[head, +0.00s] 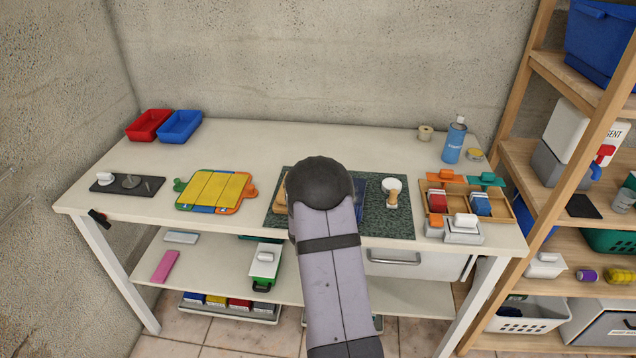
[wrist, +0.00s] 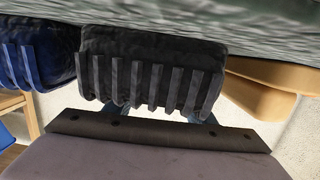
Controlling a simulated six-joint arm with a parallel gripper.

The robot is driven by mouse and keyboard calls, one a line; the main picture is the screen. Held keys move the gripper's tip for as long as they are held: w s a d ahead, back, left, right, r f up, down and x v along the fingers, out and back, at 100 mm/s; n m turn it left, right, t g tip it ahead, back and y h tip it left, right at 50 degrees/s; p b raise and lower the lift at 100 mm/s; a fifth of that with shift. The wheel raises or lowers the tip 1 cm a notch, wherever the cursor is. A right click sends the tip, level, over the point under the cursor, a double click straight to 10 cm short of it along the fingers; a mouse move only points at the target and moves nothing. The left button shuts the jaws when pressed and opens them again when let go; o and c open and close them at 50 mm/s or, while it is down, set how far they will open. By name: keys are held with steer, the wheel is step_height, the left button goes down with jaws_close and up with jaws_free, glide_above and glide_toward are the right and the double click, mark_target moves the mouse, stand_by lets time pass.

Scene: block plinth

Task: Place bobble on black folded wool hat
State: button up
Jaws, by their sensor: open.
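The black folded wool hat (wrist: 150,62) fills the upper middle of the wrist view, its ribbed edge facing me. It lies against the green speckled mat (wrist: 270,30), which shows at the top of that inverted-looking view. My gripper (wrist: 160,112) is open just below the hat in that view; only small bluish finger parts show, and I cannot tell whether they touch the hat. In the head view my arm hides the gripper and the black hat.
A blue ribbed folded thing (wrist: 35,50) lies beside the black hat, and tan wooden pieces (wrist: 262,90) are on its other side. A wooden tray (head: 510,211) stands right of the mat. A yellow-topped board (head: 214,189) and dark plate (head: 128,186) stand left.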

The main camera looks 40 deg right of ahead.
steer(key=shift+r, duration=0.25)
steer(key=shift+s+a+f, duration=0.1)
steer(key=shift+s+a, duration=0.1)
steer(key=shift+a, duration=0.05)
steer(key=b+v, duration=0.2)
steer(key=v, duration=0.9)
steer(key=shift+s+a, duration=0.15)
steer(key=shift+s, duration=0.05)
steer(key=s+a+f+n+g+y+p, duration=0.1)
steer(key=a+f+n+g+y+p, duration=0.3)
steer(key=a, duration=0.6)
steer(key=s+a+r+n+t+y+p, duration=0.1)
steer(key=a+y, duration=0.5)
steer(key=a, duration=0.4)
steer(key=s+a+r+n+g+p, duration=0.1)
steer(key=s+a+n+g+p, duration=0.1)
steer(key=s, duration=0.8)
steer(key=s+a+r+n+g+y+p, duration=0.1)
steer(key=s+a+g, duration=0.4)
steer(key=s, duration=0.5)
steer(key=shift+a+r+n+g+y+p, duration=0.2)
steer(key=shift+a+n+g+y+p, duration=0.1)
steer(key=shift+n+g+p, duration=0.25)
